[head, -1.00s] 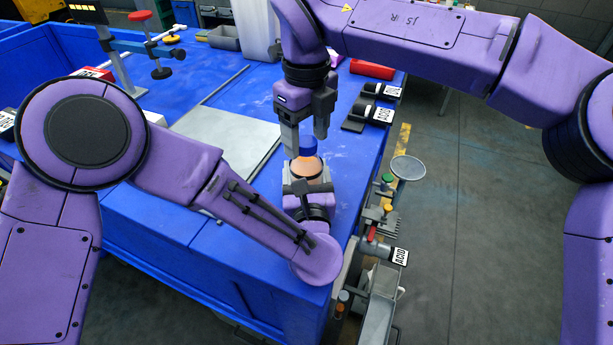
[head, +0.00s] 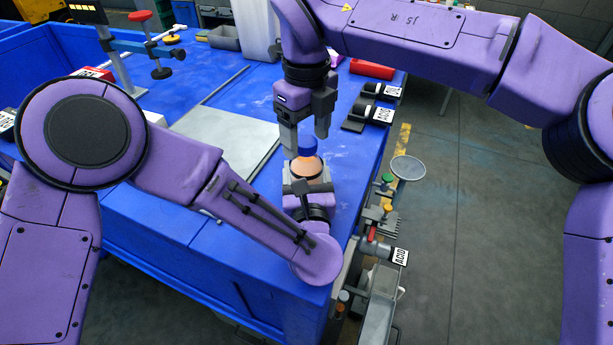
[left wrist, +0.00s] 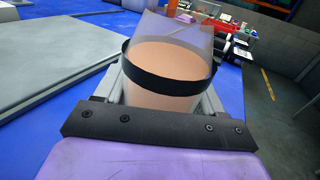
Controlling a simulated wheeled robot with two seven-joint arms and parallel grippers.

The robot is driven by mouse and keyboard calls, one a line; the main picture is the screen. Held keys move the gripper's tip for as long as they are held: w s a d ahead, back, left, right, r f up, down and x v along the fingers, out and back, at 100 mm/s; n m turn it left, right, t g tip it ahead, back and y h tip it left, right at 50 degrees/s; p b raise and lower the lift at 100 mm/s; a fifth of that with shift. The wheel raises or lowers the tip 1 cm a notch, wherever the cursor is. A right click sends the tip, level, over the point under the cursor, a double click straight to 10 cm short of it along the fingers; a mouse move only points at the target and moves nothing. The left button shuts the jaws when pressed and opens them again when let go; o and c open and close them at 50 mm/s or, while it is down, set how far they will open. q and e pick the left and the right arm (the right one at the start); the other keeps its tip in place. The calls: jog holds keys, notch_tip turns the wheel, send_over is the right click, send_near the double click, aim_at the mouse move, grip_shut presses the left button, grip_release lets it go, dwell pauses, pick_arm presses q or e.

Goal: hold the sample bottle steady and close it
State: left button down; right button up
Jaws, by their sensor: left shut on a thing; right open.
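My left gripper (head: 305,186) is shut on the bottle from the near side. In the left wrist view the bottle (left wrist: 165,75) shows as a clear wall with an orange filling and a dark band, between the fingers.
A flat grey plate (head: 225,145) lies left of the bottle on the blue table (head: 345,190). Dark bottles labelled ACID (head: 372,112) lie at the right edge. A clamp stand (head: 122,75) stands at the back left. Fittings and a pipe hang along the right side.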

notch_tip(320, 180, up, 12)
dwell(0.4)
pick_arm(q)
grip_release()
pick_arm(e)
jog(key=shift+f, duration=0.1)
pick_arm(q)
jog(key=s+b, duration=0.1)
jog(key=s, duration=0.2)
jog(key=s+b, duration=0.1)
jog(key=s, duration=0.2)
jog(key=s+d+b, duration=0.1)
jog(key=s, duration=0.3)
jog(key=shift+f, duration=0.1)
jog(key=shift+s+a, duration=0.1)
jog(key=shift+s, duration=0.15)
pick_arm(e)
notch_tip(320, 180, down, 3)
jog(key=shift+f, duration=0.1)
